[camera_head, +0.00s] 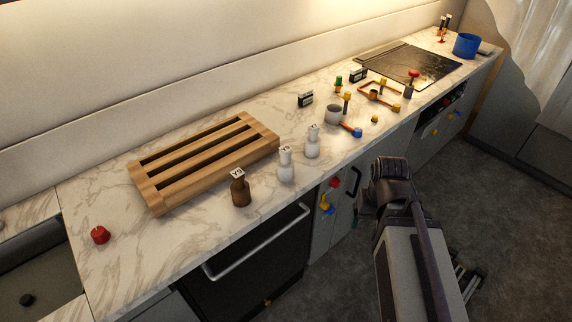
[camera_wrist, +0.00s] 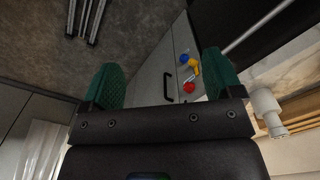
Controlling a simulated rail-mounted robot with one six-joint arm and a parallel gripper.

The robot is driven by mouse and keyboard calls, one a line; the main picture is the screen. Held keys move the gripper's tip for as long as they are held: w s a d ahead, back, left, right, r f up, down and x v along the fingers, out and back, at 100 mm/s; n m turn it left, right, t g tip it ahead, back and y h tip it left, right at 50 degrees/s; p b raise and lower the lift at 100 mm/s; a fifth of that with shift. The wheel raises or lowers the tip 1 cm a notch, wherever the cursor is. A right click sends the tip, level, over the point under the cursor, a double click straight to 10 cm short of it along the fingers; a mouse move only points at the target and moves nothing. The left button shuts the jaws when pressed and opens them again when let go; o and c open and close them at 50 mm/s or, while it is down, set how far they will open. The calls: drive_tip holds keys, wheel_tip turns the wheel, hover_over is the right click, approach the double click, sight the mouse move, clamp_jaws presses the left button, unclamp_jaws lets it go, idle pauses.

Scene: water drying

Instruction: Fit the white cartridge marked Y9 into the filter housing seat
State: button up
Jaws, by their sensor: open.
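Three bottle-shaped cartridges stand upright in a row on the marble counter: a brown one (camera_head: 240,192), a middle white one (camera_head: 286,170) and a right white one (camera_head: 313,147). Each has a small tag on top; I cannot surely read which is Y9. A grey cup-like fitting (camera_head: 333,114) stands farther right beside a pipe with a blue end; I cannot tell whether it is the housing seat. My gripper (camera_wrist: 166,82) is open and empty, its green-padded fingers apart, out over the floor in front of the cabinets. A white cartridge (camera_wrist: 265,104) shows at right in the wrist view.
A wooden slatted rack (camera_head: 207,158) lies behind the cartridges, with a red knob (camera_head: 100,235) at left. Copper pipework (camera_head: 378,94), a dark hob (camera_head: 410,64) and a blue pot (camera_head: 466,45) are at right. An oven handle (camera_head: 258,245) projects from the counter front.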

drive_tip(key=shift+c, duration=1.1)
